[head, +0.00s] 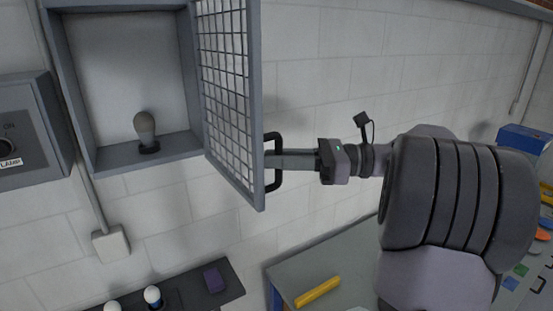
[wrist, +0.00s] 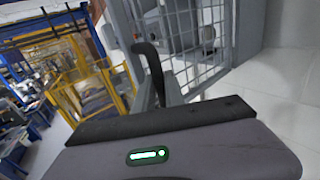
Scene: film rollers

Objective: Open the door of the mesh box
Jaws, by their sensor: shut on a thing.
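The mesh box (head: 179,160) is a grey wall box with its door swung open to the right, and a bulb (head: 145,128) stands inside on a dark base. The mesh door (head: 256,120) juts out from the box's right side. A black handle (head: 274,187) is on the door near its free edge. My gripper (head: 276,160) comes from the right and is shut on the handle. In the wrist view the handle (wrist: 150,62) rises beyond the gripper body, and the mesh door (wrist: 224,40) is behind it.
A grey switch box (head: 30,130) is on the wall at left. A dark shelf (head: 190,290) with bulbs (head: 152,296) and a purple block (head: 214,279) is below. A table (head: 345,262) with a yellow bar (head: 318,291) is at lower right. White brick wall lies behind.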

